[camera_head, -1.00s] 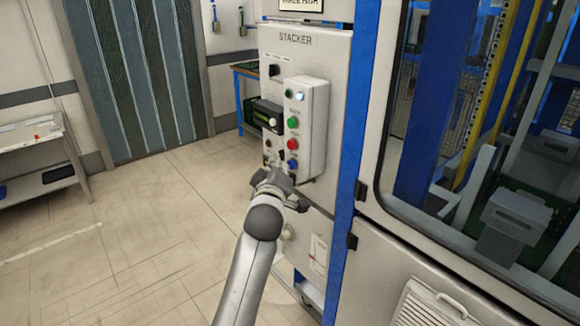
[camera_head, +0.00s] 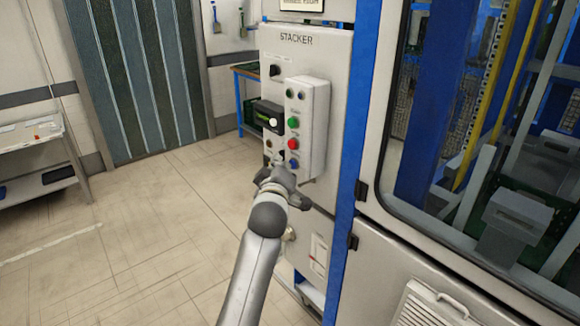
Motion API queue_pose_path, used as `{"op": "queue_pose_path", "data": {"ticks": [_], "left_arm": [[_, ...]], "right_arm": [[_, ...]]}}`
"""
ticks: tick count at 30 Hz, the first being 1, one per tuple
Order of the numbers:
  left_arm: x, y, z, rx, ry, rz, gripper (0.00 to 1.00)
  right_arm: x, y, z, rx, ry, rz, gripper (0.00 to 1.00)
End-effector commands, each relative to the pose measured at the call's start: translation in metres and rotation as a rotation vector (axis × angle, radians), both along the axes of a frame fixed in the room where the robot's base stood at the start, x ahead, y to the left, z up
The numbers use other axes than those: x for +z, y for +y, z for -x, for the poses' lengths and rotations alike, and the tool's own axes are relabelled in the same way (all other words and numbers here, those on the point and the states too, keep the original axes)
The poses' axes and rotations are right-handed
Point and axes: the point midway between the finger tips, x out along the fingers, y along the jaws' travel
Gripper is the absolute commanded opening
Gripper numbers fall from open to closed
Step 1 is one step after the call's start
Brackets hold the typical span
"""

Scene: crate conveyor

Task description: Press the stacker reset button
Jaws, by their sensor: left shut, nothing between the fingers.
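The white stacker panel (camera_head: 325,65), labelled STACKER, stands right of centre. A raised button box (camera_head: 318,125) on it carries a green button (camera_head: 293,122), a red button (camera_head: 292,143) and a blue button (camera_head: 293,163) at the bottom, partly close to my gripper. The small labels are unreadable, so I cannot tell which one is reset by its text. Two small round lamps at the top of the box look dark. My left gripper (camera_head: 274,168) is shut and empty, just below and left of the blue button. Contact with the button cannot be made out. My right gripper is out of view.
A black device with a small green display (camera_head: 268,115) juts out left of the button box. A glazed machine enclosure (camera_head: 480,130) fills the right. A grey side table (camera_head: 35,140) stands at the left. The tiled floor (camera_head: 120,230) between is clear.

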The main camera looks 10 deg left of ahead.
Motion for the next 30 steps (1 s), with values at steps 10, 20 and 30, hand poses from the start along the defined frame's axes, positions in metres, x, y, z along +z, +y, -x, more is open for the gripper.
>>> {"op": "queue_pose_path", "data": {"ticks": [10,20,30], "left_arm": [[0.0,-0.001,-0.001,-0.001,0.0,0.0,0.0],[0.001,0.007,0.01,-0.001,0.001,0.0,0.0],[-0.001,0.01,0.013,-0.001,-0.001,0.0,0.0]], "right_arm": [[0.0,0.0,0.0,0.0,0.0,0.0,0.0],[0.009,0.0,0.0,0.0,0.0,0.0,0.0],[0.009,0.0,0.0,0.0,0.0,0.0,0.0]]}}
